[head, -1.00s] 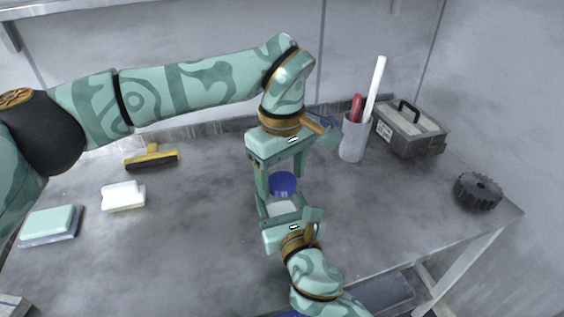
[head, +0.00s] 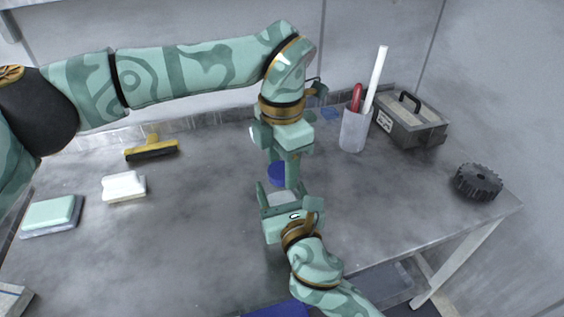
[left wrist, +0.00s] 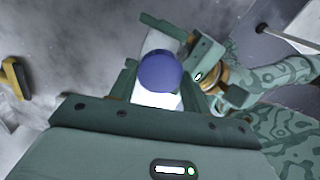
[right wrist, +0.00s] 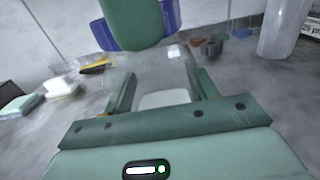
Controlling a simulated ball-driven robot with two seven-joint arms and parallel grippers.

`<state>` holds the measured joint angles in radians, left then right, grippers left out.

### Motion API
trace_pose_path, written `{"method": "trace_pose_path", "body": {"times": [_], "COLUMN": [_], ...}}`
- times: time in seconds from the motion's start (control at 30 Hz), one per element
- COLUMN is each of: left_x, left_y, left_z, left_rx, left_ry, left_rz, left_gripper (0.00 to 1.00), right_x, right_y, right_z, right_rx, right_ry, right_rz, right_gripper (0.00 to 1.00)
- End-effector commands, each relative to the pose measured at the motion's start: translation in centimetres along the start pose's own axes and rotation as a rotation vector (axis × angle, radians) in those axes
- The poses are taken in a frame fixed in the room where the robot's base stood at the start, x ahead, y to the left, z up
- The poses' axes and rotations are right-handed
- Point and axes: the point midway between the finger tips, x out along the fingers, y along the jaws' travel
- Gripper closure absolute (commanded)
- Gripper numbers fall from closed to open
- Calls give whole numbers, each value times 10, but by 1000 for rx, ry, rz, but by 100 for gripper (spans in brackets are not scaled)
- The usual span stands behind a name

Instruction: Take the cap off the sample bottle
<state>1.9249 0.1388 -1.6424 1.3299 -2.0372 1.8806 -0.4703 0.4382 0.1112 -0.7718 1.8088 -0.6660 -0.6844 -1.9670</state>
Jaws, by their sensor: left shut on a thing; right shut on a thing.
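The sample bottle (head: 282,197) is a pale body, mostly hidden between the fingers of my right gripper (head: 287,203), which is shut on it from the front. Its blue cap (head: 277,175) sits directly above the bottle. My left gripper (head: 282,178) points down from above and is shut on the cap; one finger covers part of it in the head view. The left wrist view shows the round cap top (left wrist: 160,72) with white below it. In the right wrist view a green left finger stands before the cap (right wrist: 173,14). I cannot tell whether cap and bottle still touch.
A cup (head: 353,132) with a red tool and a white rod, a grey toolbox (head: 408,122) and a black gear (head: 478,181) are at right. The left-middle table is clear.

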Motion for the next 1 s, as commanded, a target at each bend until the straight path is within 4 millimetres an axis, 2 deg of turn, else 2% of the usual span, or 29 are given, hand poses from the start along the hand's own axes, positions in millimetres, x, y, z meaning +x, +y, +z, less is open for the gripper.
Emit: {"method": "trace_pose_path", "body": {"times": [0.3,0.5,0.63,1.0], "left_x": [-1,-1,-1,-2], "left_y": [0,0,0,1], "left_z": [1,1,1,1], "left_rx": [-1025,-1578,-1759,-1767], "left_ry": [-3,-4,-3,-5], "left_rz": [0,-1,-1,-1], "left_gripper": [80,80,80,80], "right_x": [0,0,0,0], "right_y": [1,1,1,1], "right_z": [0,0,0,-1], "right_rx": [-1,-1,-1,-1], "right_ry": [1,1,1,1], "right_rz": [2,2,3,2], "right_gripper": [100,100,100,100]}}
